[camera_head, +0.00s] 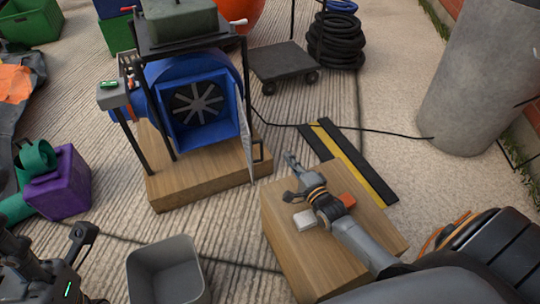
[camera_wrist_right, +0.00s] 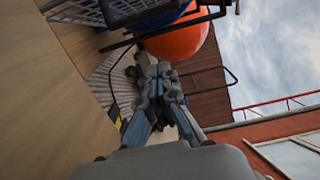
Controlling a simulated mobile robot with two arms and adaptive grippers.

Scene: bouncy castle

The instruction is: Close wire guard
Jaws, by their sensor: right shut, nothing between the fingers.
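The blue blower (camera_head: 197,100) stands on a wooden block, its square front opening and fan uncovered. The wire guard (camera_head: 245,135) stands swung out at the opening's right edge, seen nearly edge-on, with a dark handle (camera_head: 259,151) on its right. In the right wrist view a grid that looks like the guard (camera_wrist_right: 95,10) shows at the upper left. My right gripper (camera_head: 290,160) is shut and empty, to the right of the guard and apart from it; its fingers also show in the right wrist view (camera_wrist_right: 160,75). My left gripper (camera_head: 82,238) is partly in view at lower left.
A wooden box (camera_head: 285,245) with a white and an orange item on top lies under my right arm. A grey bin (camera_head: 167,272) stands at front centre. A black cable crosses the floor near black and yellow strips (camera_head: 350,160). A grey cylinder (camera_head: 480,80) stands right.

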